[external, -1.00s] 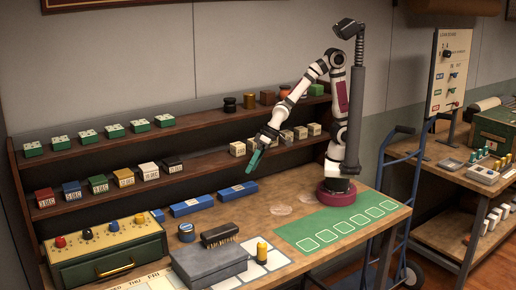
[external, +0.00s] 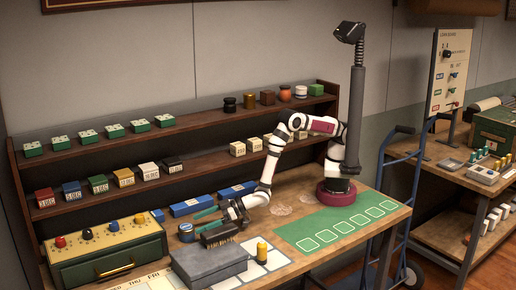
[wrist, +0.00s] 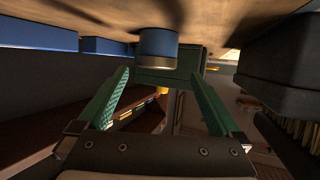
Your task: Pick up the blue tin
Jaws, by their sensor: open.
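The blue tin (external: 186,232) is small and round with a pale band at its rim. It stands on the wooden bench, just right of the green drawer cabinet. In the wrist view the blue tin (wrist: 157,46) is ahead of my gripper (wrist: 160,76), roughly centred between the green fingers in the picture. My gripper (external: 205,220) is low over the bench, to the right of the tin, with its fingers pointing left toward it. The fingers are apart and nothing is held between them. The exact gap from fingertips to tin is hard to tell.
A dark brush (external: 220,235) lies close beside my gripper, in front of it, by the grey box (external: 207,265). Blue boxes (external: 192,206) stand behind, before the shelf. The green cabinet (external: 105,260) is just beyond the tin. A yellow-topped piece (external: 262,250) stands to the right.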

